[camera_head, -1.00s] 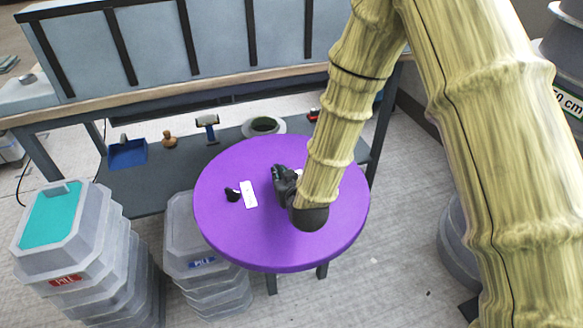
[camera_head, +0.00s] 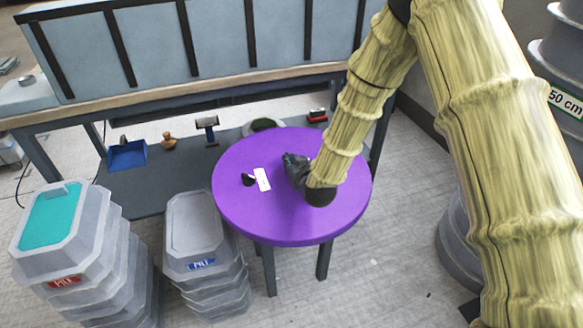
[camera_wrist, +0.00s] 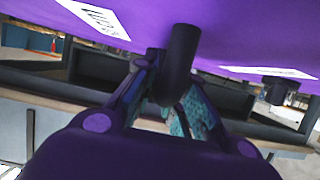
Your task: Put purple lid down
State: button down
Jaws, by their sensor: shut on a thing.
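The purple lid (camera_head: 245,215) is a large round disc with white labels and a small black knob (camera_head: 248,180) on its top. In the head view it shows in the middle, in front of the workbench, above the floor and a dark low shelf. My gripper (camera_head: 290,168) is over the lid's middle. In the wrist view my gripper (camera_wrist: 172,105) is shut on a dark cylindrical handle (camera_wrist: 181,62) that stands out from the purple lid (camera_wrist: 220,30). The fingertips are partly hidden behind the handle, and my arm covers the lid's right side in the head view.
A stack of grey moulds with a teal top (camera_head: 50,215) stands at left. A shorter grey stack (camera_head: 195,225) stands just left of the lid. The workbench (camera_head: 180,90) is behind; its lower shelf (camera_head: 165,185) holds a blue dustpan (camera_head: 127,156) and a mallet (camera_head: 208,128). Bare floor (camera_head: 400,250) lies to the right.

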jog(key=shift+f, duration=0.7)
jog(key=shift+f, duration=0.1)
jog(key=c, duration=1.5)
grip_release()
jog(key=shift+o, duration=0.2)
